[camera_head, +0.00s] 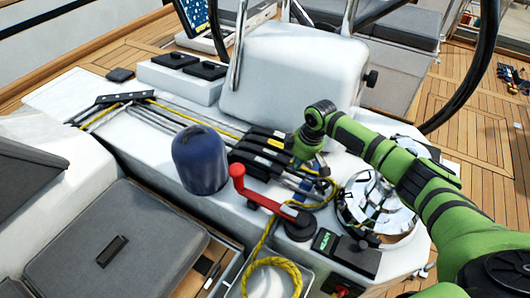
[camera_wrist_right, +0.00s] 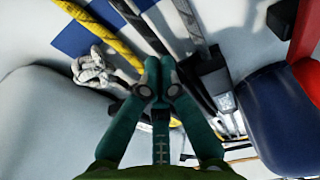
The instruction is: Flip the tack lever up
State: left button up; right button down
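A bank of black rope clutches with long levers (camera_head: 262,153) lies on the white cockpit console; yellow and grey ropes run through it. Its labels are too small to read, so I cannot tell which lever is the tack one. My right gripper (camera_head: 306,150) is at the right end of the bank, pointing down. In the right wrist view its two green fingers (camera_wrist_right: 159,66) come together at the tips, with nothing seen between them. A black clutch part with a pale label (camera_wrist_right: 215,80) shows to the right of the fingers, apart from them. My left gripper is out of view.
A dark blue covered winch (camera_head: 200,160) and a red winch handle (camera_head: 262,200) stand in front of the clutches. A chrome winch (camera_head: 375,208) and black control box (camera_head: 345,252) are at the right. A yellow rope coil (camera_head: 272,278) hangs in front.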

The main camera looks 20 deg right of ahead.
jog(key=shift+w+a, duration=0.35)
jog(key=shift+w, duration=0.05)
jog(key=shift+r, duration=0.1)
jog(key=shift+w+a+r+p, duration=0.1)
jog(key=shift+r+p, duration=0.25)
jog(key=shift+r, duration=0.15)
jog(key=shift+w+a+r+p, duration=0.1)
jog(key=shift+r+p, duration=0.2)
jog(key=shift+r, duration=0.2)
jog(key=shift+a+r, duration=0.1)
